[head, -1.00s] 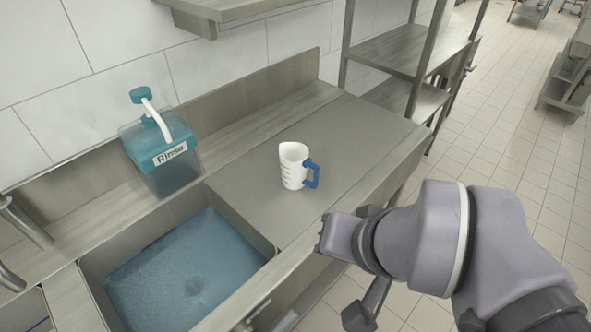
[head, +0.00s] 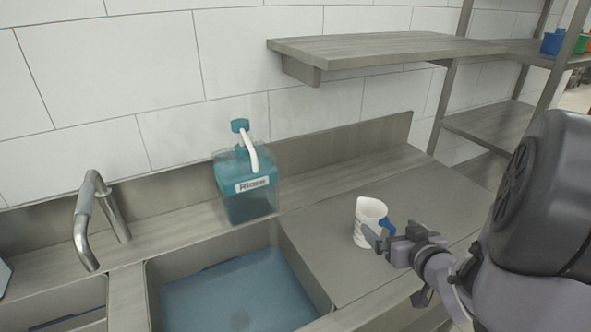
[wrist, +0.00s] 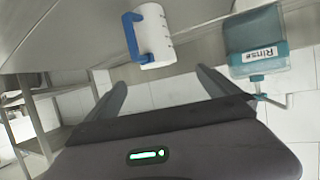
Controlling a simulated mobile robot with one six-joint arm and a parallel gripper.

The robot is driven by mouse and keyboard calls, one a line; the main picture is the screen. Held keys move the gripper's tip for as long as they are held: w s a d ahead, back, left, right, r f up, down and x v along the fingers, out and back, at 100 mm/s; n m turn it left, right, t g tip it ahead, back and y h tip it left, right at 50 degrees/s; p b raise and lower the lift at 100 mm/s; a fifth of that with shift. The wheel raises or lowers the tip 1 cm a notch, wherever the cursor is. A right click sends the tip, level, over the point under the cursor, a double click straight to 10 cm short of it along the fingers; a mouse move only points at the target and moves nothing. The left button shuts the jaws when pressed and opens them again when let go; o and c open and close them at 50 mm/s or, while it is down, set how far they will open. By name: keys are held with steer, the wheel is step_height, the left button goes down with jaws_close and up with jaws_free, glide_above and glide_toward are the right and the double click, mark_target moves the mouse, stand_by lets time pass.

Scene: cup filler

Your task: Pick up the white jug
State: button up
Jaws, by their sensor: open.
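The white jug (head: 368,214) stands upright on the steel counter right of the sink. Its blue handle (head: 387,225) faces right, towards my arm. My gripper (head: 378,239) is at the jug's near right side in the head view and partly hides its lower body and handle. In the wrist view the jug (wrist: 157,34) lies ahead of my open, empty fingers (wrist: 163,82), near the middle between them, with a gap. The blue handle shows on its left there. I cannot tell from the head view whether a finger touches the jug.
A teal rinse dispenser (head: 247,185) stands on the back ledge behind the sink basin (head: 235,290) of blue water. A faucet (head: 95,215) is at the left. A wall shelf (head: 385,48) hangs above the counter. The counter around the jug is otherwise clear.

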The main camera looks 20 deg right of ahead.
mark_target(374, 212)
steer(key=x, duration=0.7)
steer(key=shift+s+f+b, duration=0.1)
steer(key=shift+f+b, duration=0.15)
steer(key=shift+b, duration=0.1)
steer(key=x, duration=0.6)
steer(key=shift+d+r, duration=0.3)
steer(key=shift+d, duration=0.05)
steer(key=c, duration=1.9)
steer(key=shift+r, duration=0.1)
